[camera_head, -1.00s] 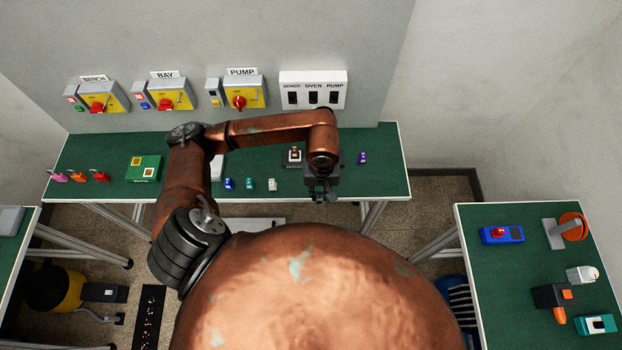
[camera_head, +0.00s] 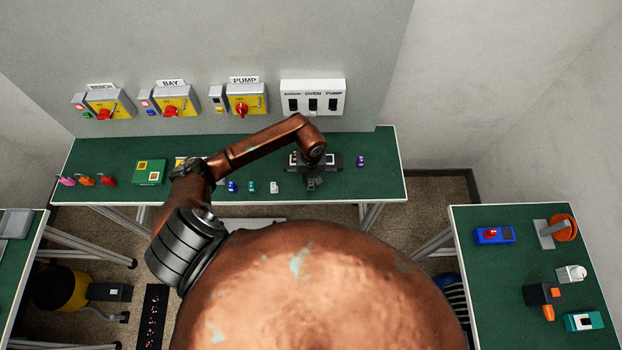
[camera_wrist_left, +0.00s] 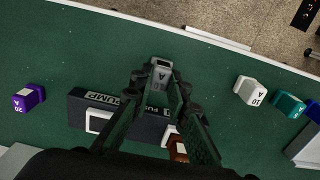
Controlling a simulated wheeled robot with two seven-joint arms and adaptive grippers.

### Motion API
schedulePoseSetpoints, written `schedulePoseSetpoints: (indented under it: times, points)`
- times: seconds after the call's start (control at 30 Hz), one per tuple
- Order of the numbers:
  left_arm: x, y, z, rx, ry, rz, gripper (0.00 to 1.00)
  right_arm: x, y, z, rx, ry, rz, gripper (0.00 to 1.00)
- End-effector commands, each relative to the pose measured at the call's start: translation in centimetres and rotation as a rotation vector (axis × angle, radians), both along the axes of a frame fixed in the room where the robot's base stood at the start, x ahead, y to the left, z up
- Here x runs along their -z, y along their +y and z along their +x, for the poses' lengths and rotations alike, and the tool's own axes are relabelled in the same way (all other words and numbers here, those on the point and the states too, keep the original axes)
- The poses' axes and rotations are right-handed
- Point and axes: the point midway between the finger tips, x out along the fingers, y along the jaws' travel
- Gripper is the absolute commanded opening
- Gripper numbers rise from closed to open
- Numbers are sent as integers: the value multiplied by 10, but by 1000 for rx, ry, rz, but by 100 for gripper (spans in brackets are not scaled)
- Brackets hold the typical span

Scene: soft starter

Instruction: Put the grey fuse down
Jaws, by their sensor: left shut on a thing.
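My left gripper (camera_head: 312,184) is in front of the black fuse block (camera_head: 333,163) on the back table. In the left wrist view, its fingers (camera_wrist_left: 160,90) are shut on the grey fuse (camera_wrist_left: 160,72), whose lettered face shows between the fingertips. The fuse is over green table top, just beyond the edge of the block (camera_wrist_left: 74,110), which is marked PUMP and partly hidden by the fingers. I cannot tell whether the fuse touches the table. In the head view the fuse is not clear. My right gripper is not in view.
A purple fuse (camera_wrist_left: 28,97) lies at one side. A white fuse (camera_wrist_left: 250,90) and a teal one (camera_wrist_left: 288,105) lie at the other, with a blue one (camera_head: 232,186) beyond. Wall switches (camera_head: 244,102) stand behind. Bare table (camera_wrist_left: 70,50) surrounds the held fuse.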

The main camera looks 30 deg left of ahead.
Motion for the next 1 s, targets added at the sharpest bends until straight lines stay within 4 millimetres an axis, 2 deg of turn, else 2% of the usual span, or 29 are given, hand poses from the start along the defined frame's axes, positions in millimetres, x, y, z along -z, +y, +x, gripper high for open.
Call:
schedulePoseSetpoints:
  times: [0.3,0.97,1.0]
  points:
    - [5,0,0,1,-1,1,0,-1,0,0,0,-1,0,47]
    - [16,0,0,1,-1,-1,0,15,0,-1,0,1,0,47]
    - [16,0,0,1,0,0,17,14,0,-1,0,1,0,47]
